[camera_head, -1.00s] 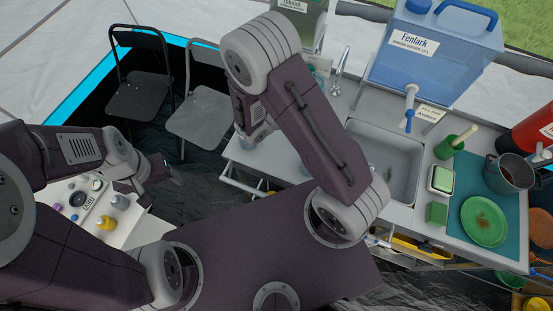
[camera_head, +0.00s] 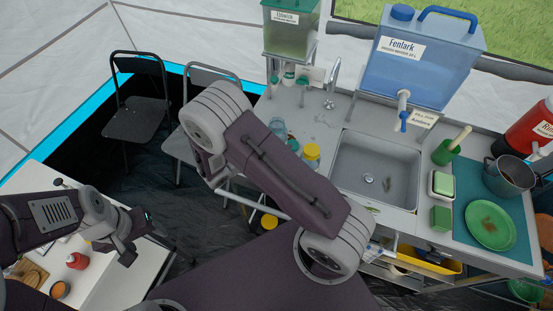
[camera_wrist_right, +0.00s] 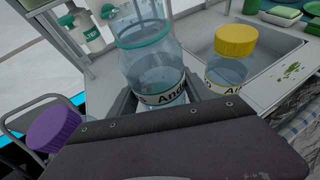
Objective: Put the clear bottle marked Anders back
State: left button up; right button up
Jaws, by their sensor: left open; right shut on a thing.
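The clear bottle (camera_wrist_right: 160,65) has a teal band and a label whose visible letters read "And". My right gripper (camera_wrist_right: 172,103) is shut on it in the right wrist view; the label's end is cut off. In the head view a clear bottle (camera_head: 277,129), likely the same one, shows over the counter beside my right arm, which hides the right gripper. I cannot tell whether its base touches the counter. A yellow-capped clear bottle (camera_wrist_right: 230,62) with a partly hidden label stands to its right. My left gripper (camera_head: 140,237) is open and empty near the white table.
The sink (camera_head: 376,170) lies right of the bottles. The Fenlark water tank (camera_head: 422,60) and a small name sign (camera_head: 423,119) are behind it. A purple cap (camera_wrist_right: 53,128) is close at left in the wrist view. A white table (camera_head: 95,285) holds small items.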

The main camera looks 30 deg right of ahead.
notch_tip(320, 180, down, 2)
jog(key=shift+w+f, duration=0.15)
notch_tip(320, 180, down, 4)
jog(key=shift+r, duration=0.15)
jog(key=shift+f, duration=0.2)
jog(key=o, duration=1.6)
